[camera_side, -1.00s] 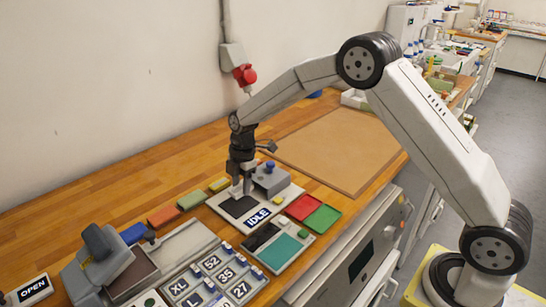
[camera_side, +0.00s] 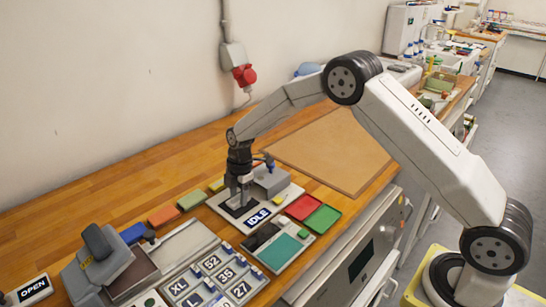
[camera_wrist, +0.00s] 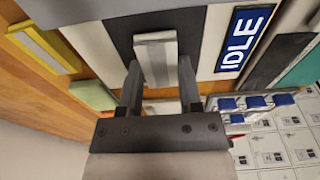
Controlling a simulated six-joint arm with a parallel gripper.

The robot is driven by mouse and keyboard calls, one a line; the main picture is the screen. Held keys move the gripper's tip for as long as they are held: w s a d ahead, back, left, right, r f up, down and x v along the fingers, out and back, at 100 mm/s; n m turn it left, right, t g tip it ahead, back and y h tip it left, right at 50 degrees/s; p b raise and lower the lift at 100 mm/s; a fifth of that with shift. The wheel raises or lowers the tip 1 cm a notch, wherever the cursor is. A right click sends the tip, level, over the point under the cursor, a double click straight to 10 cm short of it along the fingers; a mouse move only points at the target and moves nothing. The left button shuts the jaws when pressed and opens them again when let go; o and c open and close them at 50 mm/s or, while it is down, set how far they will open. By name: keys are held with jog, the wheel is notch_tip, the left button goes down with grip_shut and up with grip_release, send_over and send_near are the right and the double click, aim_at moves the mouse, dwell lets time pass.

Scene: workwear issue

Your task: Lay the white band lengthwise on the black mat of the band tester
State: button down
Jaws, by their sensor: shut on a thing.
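In the wrist view the white band (camera_wrist: 156,54), pale with a grey stripe along it, sits between the two fingers of my gripper (camera_wrist: 159,78), which are shut on it. The band lies over the black mat (camera_wrist: 122,38) of the band tester, and its long side runs roughly along the mat. Whether it touches the mat I cannot tell. In the side view my gripper (camera_side: 240,200) is low over the tester (camera_side: 279,203), beside its grey block with the blue knob. The gripper hides most of the mat (camera_side: 231,211) and the band there.
The tester's IDLE sign (camera_side: 258,217) is right beside the mat. Red (camera_side: 303,207) and green (camera_side: 322,218) trays stand to the right. A size-label panel (camera_side: 213,276) is in front. The brown board (camera_side: 330,150) behind is clear.

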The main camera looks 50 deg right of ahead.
jog(key=shift+f, duration=0.1)
jog(key=shift+c, duration=1.4)
grip_release()
notch_tip(320, 180, up, 12)
jog(key=d, duration=0.1)
jog(key=shift+d, duration=0.25)
jog(key=s+d+f+m+t, duration=0.1)
jog(key=s+m, duration=0.8)
jog(key=s, duration=0.4)
jog(key=s+f+m+t+h, duration=0.1)
jog(key=s+f+m, duration=0.1)
jog(key=s+m, duration=0.7)
jog(key=s, duration=0.4)
jog(key=shift+s+d+t, duration=0.2)
jog(key=shift+d+t, duration=0.1)
jog(key=shift+d, duration=0.1)
